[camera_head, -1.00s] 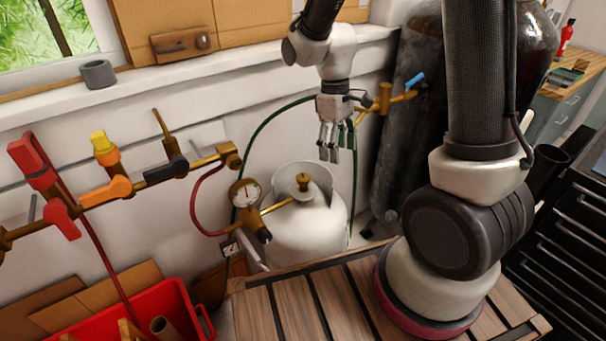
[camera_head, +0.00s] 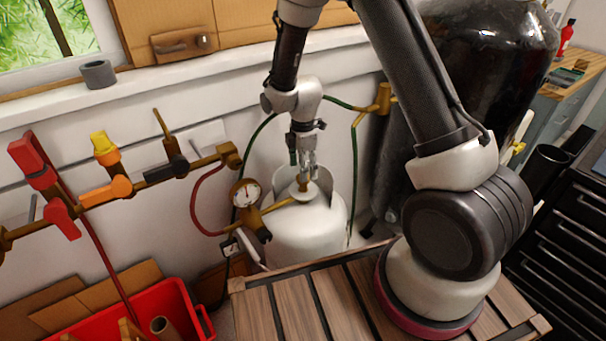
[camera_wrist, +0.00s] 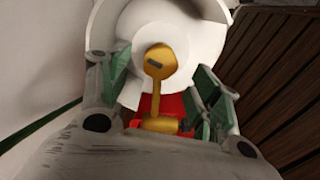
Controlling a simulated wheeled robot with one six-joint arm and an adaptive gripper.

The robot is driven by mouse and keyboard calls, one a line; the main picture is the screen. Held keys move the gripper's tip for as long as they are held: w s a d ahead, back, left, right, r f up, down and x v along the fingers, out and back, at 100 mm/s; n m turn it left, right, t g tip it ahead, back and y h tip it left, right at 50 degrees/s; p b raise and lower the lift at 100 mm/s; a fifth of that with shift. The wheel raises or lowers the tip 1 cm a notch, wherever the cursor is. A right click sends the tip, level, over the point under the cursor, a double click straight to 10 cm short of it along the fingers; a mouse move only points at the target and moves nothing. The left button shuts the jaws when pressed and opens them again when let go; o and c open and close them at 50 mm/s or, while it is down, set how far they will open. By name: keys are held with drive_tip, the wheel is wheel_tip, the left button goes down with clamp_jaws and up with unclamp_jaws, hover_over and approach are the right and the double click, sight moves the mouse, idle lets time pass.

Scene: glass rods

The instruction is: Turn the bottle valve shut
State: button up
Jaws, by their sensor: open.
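The white gas bottle (camera_head: 308,238) stands on the floor behind the wooden platform. Its brass valve (camera_head: 303,186) is on top, inside the white collar, partly hidden by my gripper in the head view. My gripper (camera_head: 304,172) points down right over the valve. In the wrist view my gripper (camera_wrist: 161,78) is open, its green-padded fingers on the left and right of the brass valve (camera_wrist: 157,62), with gaps on both sides. The white bottle (camera_wrist: 130,42) shows around the valve. I cannot tell whether the fingertips reach the knob's height.
A pressure gauge (camera_head: 245,192) and brass pipe join the valve from the left. A manifold with coloured levers (camera_head: 107,190) runs along the wall. A dark tall cylinder (camera_head: 490,70) stands at right. A red crate (camera_head: 150,310) sits at lower left. The wooden platform (camera_head: 300,300) is in front.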

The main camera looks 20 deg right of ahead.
drive_tip(key=shift+f, duration=1.55)
drive_tip(key=c, duration=1)
drive_tip(key=m, duration=0.6)
drive_tip(key=shift+m, duration=0.4)
drive_tip(key=m, duration=0.6)
drive_tip(key=shift+m, duration=0.4)
